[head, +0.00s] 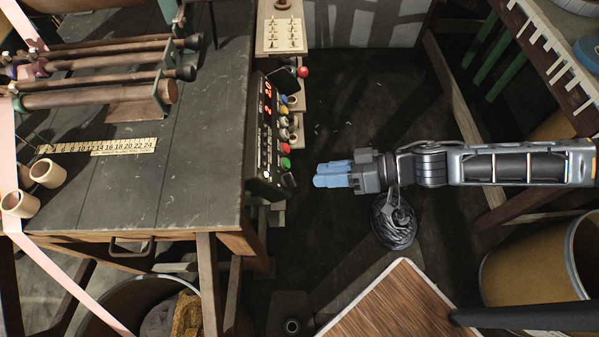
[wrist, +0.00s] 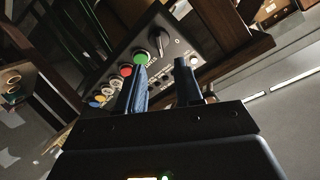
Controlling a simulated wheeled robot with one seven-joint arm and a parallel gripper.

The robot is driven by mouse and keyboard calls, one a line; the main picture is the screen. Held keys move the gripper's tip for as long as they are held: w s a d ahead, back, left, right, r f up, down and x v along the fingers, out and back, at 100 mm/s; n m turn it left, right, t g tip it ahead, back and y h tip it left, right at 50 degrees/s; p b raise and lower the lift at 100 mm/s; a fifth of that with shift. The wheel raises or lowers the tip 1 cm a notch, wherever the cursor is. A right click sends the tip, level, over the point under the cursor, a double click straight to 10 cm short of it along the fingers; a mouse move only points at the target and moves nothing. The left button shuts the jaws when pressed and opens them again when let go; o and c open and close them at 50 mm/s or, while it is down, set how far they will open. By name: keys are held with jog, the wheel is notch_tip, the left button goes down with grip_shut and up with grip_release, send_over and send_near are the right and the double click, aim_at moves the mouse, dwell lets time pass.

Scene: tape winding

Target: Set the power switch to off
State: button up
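A black control panel (head: 262,140) with a red display is on the right side of the dark workbench. A black rotary knob (head: 288,181) sits at its near end beside a green button; I take it for the power switch. In the wrist view the knob (wrist: 163,43) shows beyond the fingers, above the gap between them. Its markings are too small to read. My gripper (head: 318,175), with blue fingers, is to the right of the panel, apart from the knob. In the wrist view my gripper (wrist: 163,80) is open, with nothing between its fingers.
A green button (wrist: 140,56) and a red button (wrist: 125,71) sit beside the knob. A red ball-topped lever (head: 303,71) stands farther back. Free floor lies between the bench (head: 205,130) and my arm. A brown wooden board (head: 390,305) is in front.

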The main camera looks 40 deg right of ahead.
aim_at(289, 180)
jog(key=x, duration=0.6)
grip_shut()
dwell(0.4)
